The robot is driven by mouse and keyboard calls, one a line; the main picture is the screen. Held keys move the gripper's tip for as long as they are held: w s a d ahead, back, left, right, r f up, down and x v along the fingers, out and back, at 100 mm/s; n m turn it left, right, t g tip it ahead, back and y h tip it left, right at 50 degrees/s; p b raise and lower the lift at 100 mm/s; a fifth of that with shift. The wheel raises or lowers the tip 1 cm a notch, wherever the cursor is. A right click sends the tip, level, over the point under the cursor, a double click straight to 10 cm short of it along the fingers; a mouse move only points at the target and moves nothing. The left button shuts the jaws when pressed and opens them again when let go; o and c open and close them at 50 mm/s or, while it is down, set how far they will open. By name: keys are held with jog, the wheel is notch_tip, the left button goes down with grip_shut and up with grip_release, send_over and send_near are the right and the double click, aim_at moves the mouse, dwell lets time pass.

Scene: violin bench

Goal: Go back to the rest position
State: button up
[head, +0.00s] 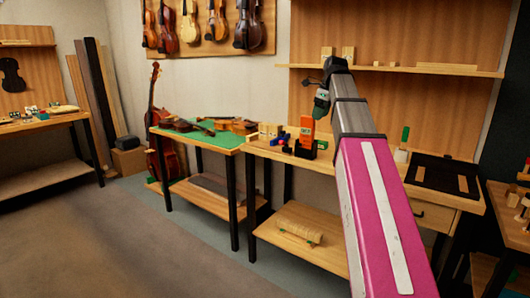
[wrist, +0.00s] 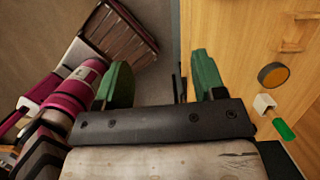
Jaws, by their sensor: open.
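My gripper (head: 322,98) is at the end of my raised pink arm in the head view, above the back of the workbench (head: 340,168) and in front of the wooden back panel. In the wrist view its two green fingers (wrist: 160,82) stand wide apart with nothing between them. The gap between them looks onto the floor, with the bench top (wrist: 235,50) to the right. My arm hides part of the bench in the head view.
An orange-and-black item (head: 306,130) and small blocks stand on the bench left of my arm. A green-topped item (head: 404,137) and a dark tray (head: 445,172) are right of it. Violins lie on a green mat (head: 205,140); a cello (head: 166,150) stands behind. Floor at left is clear.

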jog(key=s+f+n, duration=0.2)
jog(key=f+n, duration=0.2)
jog(key=f, duration=0.6)
jog(key=s+a+f+n+g+h, duration=0.1)
jog(key=f+n, duration=0.2)
jog(key=f, duration=0.7)
jog(key=s+f+n, duration=0.2)
jog(key=f+n, duration=0.2)
jog(key=f, duration=0.7)
jog(key=s+f+n, duration=0.6)
jog(key=s+f, duration=0.1)
jog(key=f, duration=0.4)
jog(key=s+a+f+n+h, duration=0.1)
jog(key=s+f+n, duration=0.6)
jog(key=f, duration=0.4)
jog(key=shift+s+f+g, duration=0.3)
jog(key=shift+s+g, duration=0.1)
